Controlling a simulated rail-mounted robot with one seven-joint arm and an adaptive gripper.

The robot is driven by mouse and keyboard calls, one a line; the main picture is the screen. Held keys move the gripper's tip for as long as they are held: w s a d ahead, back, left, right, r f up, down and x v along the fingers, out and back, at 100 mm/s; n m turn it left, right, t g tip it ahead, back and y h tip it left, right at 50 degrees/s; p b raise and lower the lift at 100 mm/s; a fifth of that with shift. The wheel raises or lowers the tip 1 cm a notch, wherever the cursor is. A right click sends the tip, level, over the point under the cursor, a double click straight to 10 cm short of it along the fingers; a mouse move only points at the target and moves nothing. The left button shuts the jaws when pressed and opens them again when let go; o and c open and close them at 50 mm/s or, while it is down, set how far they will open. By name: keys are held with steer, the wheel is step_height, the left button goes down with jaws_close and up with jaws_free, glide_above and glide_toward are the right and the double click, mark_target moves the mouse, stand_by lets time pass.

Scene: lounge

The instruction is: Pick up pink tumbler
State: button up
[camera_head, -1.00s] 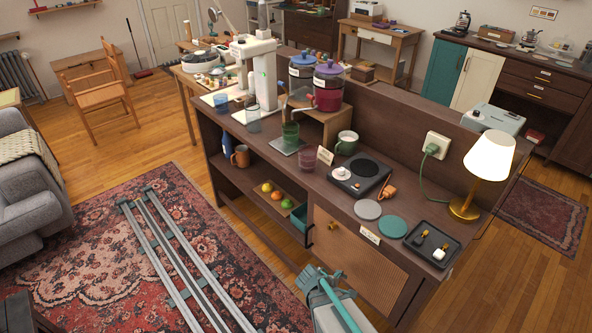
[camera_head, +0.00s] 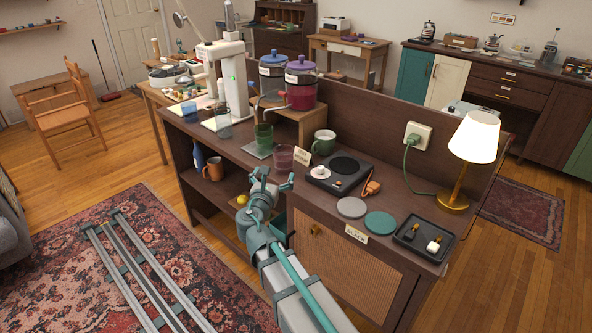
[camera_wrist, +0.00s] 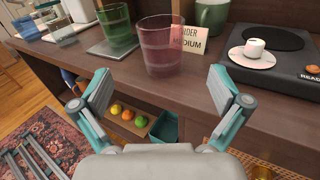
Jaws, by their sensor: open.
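The pink tumbler (camera_head: 284,157) is a clear pinkish glass standing upright near the front edge of the dark wooden counter. In the wrist view the tumbler (camera_wrist: 163,45) stands ahead of my gripper, between the lines of its two fingers. My gripper (camera_head: 272,180) is open and empty, just in front of the counter edge; its spread fingers also show in the wrist view (camera_wrist: 168,95). The fingers are short of the tumbler and not around it.
A green glass (camera_wrist: 118,28) on a square mat stands left of the tumbler. A small card (camera_wrist: 190,40) and a green mug (camera_wrist: 211,14) are behind it. A black hotplate with a small cup (camera_wrist: 255,48) is to the right. Fruit (camera_wrist: 127,114) lies on the shelf below.

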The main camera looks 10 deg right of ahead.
mark_target(286, 148)
steer(key=x, duration=1.1)
steer(key=shift+w+d+r+p, duration=0.1)
steer(key=shift+d+r+p, duration=0.05)
steer(key=shift+r+p, duration=0.25)
steer(key=c, duration=1.5)
